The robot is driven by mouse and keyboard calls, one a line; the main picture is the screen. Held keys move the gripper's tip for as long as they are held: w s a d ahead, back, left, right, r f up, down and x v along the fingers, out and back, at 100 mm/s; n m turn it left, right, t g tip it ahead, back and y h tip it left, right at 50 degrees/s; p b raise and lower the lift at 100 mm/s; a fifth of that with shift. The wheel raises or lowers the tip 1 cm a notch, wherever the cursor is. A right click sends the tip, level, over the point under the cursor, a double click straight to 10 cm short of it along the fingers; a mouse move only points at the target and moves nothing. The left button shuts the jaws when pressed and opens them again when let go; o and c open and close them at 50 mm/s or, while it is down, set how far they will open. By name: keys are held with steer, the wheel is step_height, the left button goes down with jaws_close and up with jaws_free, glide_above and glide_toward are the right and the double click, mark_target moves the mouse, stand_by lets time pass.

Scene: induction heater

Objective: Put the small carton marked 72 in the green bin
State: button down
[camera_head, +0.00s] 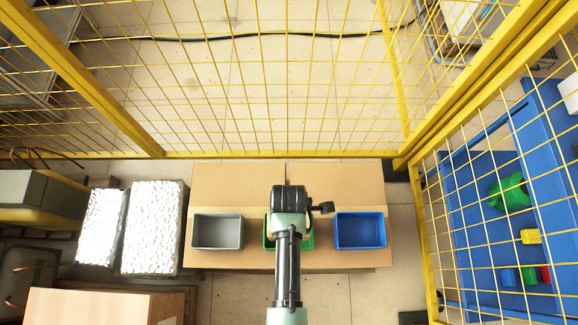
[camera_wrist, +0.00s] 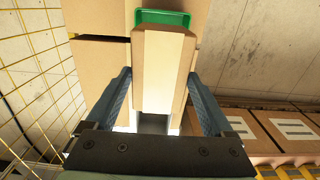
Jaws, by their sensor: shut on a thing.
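My gripper (camera_wrist: 160,76) is shut on a small tan carton (camera_wrist: 164,62), which sits between the two fingers in the wrist view. No number 72 shows on its visible faces. The green bin (camera_wrist: 163,16) shows just past the carton's far end in the wrist view; the carton hides part of it. In the head view, my arm covers most of the green bin (camera_head: 308,241), leaving only its sides visible. The gripper's fingers and the carton are hidden under my wrist there. I cannot tell how high the carton is above the bin.
A grey bin (camera_head: 217,216) stands left of the green bin and a blue bin (camera_head: 360,215) stands right, all on large cardboard boxes (camera_head: 236,183). A yellow mesh fence (camera_head: 270,155) runs behind and to the right. Silver-topped blocks (camera_head: 153,225) stand at left.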

steer(key=shift+f+b, duration=1.9)
steer(key=shift+f, duration=0.05)
steer(key=shift+f+b, duration=0.95)
steer(key=shift+f, duration=0.75)
jaws_free()
step_height(320, 180, up, 13)
steer(key=p, duration=0.4)
